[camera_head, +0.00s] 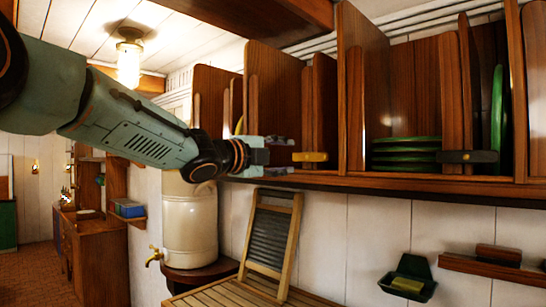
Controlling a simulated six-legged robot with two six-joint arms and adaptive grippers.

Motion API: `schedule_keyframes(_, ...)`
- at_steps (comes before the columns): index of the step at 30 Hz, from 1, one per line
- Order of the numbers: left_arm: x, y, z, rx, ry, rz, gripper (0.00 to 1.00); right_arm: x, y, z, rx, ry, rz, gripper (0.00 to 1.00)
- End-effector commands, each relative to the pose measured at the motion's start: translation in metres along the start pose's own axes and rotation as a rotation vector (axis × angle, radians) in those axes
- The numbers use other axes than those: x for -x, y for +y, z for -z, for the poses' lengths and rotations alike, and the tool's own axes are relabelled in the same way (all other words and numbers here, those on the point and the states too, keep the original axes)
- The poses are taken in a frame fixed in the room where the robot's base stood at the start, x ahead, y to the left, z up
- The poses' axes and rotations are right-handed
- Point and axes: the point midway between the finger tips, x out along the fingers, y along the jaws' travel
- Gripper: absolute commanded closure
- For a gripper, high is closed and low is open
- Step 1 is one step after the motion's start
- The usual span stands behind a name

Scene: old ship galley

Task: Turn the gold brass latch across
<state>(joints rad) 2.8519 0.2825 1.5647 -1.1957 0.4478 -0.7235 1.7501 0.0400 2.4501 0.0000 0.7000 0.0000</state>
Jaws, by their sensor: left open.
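The gold brass latch (311,157) is a short horizontal bar on the front of the wooden plate rack, near the middle of the view. My left gripper (287,156) reaches in from the left. Its two fingers are spread, one above the other, just left of the latch's left end. The fingers look empty. I cannot tell from this view whether they touch the latch. My right gripper is not in view.
The wooden rack (374,181) has upright dividers and holds green plates (405,154). A dark latch (468,157) sits farther right. Below are a washboard (270,238), a cream urn (190,222) and a green soap dish (408,280). The wall under the rack's middle is clear.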

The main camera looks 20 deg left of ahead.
Motion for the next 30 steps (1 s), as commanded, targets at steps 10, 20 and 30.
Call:
schedule_keyframes(10,0.033,0.0,0.0,0.0,0.001,0.001,0.55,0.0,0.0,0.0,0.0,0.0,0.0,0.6)
schedule_keyframes(20,0.034,0.0,0.001,-0.001,0.001,0.0,0.55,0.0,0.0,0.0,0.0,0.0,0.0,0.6)
schedule_keyframes(30,0.034,-0.002,0.003,0.163,0.007,0.022,0.55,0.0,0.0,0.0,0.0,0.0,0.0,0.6)
